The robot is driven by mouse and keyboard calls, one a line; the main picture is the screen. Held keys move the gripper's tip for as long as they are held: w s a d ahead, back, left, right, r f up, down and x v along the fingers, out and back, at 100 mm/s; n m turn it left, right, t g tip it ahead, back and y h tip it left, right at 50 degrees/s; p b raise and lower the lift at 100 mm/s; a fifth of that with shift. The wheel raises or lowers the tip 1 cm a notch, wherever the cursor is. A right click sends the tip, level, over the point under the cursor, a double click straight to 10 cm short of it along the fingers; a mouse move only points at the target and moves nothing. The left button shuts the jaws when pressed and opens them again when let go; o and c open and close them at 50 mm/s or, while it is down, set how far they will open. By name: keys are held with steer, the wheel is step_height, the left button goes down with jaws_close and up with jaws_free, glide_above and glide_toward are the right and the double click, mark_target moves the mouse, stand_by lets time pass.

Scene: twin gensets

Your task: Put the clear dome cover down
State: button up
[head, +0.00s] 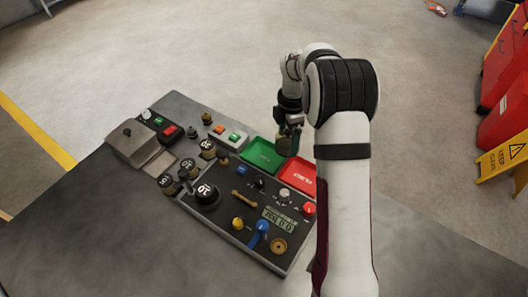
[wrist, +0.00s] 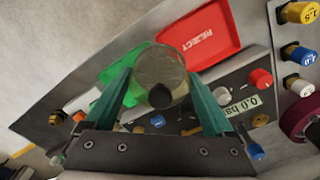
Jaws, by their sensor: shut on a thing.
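The clear dome cover (wrist: 160,68) sits between the two green fingers of my gripper (wrist: 163,95) in the wrist view. My gripper is shut on it. A round black part shows at the dome's lower edge; I cannot tell whether it belongs to the dome or lies behind it. In the head view my gripper (head: 290,122) hangs above the far edge of the panel, near the green tray (head: 262,157) and the red tray (head: 301,177). The dome (head: 288,142) is small and partly hidden there.
The panel (head: 225,228) carries several knobs, buttons and a display (head: 280,219). A grey lidded box (head: 130,142) stands at its left. The grey table (head: 90,225) is bare at the left and front. A yellow sign (head: 502,157) and red cabinet stand at right.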

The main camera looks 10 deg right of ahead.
steer(key=w+a+f, duration=0.1)
steer(key=a, duration=0.1)
steer(key=w+a+f, duration=0.1)
steer(key=a+f, duration=0.1)
steer(key=w+a+f, duration=0.1)
steer(key=shift+w+a+f, duration=0.15)
steer(key=shift+w+a, duration=0.15)
steer(key=shift+a, duration=0.1)
steer(key=shift+f, duration=1.85)
steer(key=shift+f, duration=0.1)
steer(key=o, duration=1.1)
